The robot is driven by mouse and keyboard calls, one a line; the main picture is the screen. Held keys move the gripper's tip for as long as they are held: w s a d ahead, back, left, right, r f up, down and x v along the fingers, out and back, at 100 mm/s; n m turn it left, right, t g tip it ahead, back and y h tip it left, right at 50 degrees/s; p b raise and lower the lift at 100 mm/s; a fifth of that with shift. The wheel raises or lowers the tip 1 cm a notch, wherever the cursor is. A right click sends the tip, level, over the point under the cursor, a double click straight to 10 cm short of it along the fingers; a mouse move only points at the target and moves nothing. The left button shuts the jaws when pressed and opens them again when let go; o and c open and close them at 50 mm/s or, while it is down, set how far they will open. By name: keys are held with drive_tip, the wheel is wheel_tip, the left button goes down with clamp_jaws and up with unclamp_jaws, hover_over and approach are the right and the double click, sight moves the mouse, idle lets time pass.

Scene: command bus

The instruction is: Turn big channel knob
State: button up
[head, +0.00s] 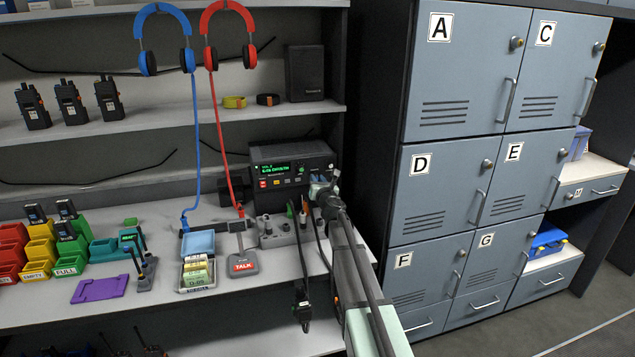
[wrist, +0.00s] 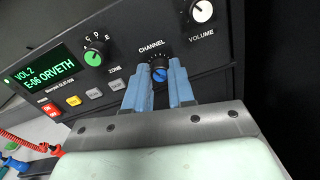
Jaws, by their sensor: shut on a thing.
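The radio unit (head: 290,165) is a black box with a green display, standing on the shelf counter. In the wrist view its display (wrist: 40,75) reads "VOL 2" and "E-06 ORVETH". In the head view my gripper (head: 324,187) is at the right end of the radio's front and hides the knob.
A zone knob (wrist: 95,54) with a green face is left of the channel knob; a volume knob (wrist: 201,11) with a white face is upper right. Small buttons (wrist: 95,94) sit below. A red headset (head: 212,60) cord hangs left of the radio. Lockers (head: 455,170) stand to the right.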

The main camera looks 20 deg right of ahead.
clamp_jaws()
drive_tip(key=shift+m, duration=0.4)
drive_tip(key=m+y, duration=0.1)
drive_tip(key=m, duration=2.4)
drive_tip(key=shift+d, duration=0.1)
drive_tip(key=shift+m, duration=0.4)
